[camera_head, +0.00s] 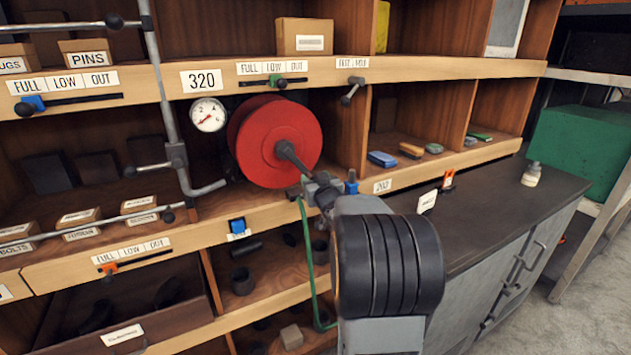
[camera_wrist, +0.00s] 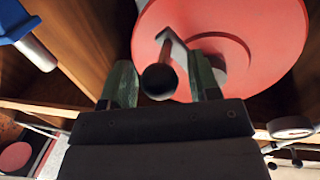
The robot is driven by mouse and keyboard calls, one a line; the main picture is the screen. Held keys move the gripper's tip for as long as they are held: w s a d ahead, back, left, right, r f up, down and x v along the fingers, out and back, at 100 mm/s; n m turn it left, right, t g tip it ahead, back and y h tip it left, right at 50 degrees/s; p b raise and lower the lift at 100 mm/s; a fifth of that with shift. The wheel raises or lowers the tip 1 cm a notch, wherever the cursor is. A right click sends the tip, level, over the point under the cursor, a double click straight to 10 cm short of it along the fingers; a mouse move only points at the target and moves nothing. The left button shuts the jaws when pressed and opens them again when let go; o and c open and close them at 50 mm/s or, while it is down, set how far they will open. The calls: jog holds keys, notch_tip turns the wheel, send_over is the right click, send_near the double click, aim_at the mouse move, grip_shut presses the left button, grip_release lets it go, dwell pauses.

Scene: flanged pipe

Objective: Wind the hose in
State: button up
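The red hose reel (camera_head: 262,148) sits in a shelf bay, and its red disc (camera_wrist: 270,45) fills the upper part of the wrist view. A dark crank (camera_head: 291,156) reaches from its hub toward my gripper (camera_head: 318,188). In the wrist view the round dark knob (camera_wrist: 158,82) of the crank handle lies between the two green fingertips of my gripper (camera_wrist: 162,82). The fingers are apart, with a visible gap at the right of the knob. A thin green hose (camera_head: 307,245) hangs below the reel in front of the lower shelf. My wrist partly hides the area around the handle.
A blue-handled valve (camera_head: 351,183) is close to my gripper. A gauge (camera_head: 208,115) and a grey pipe rail (camera_head: 168,110) stand left of the reel. A dark-topped cabinet (camera_head: 490,215) is at the right, holding a small bottle (camera_head: 531,174).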

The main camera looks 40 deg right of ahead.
grip_shut()
dwell(0.3)
jog(key=shift+a, duration=0.1)
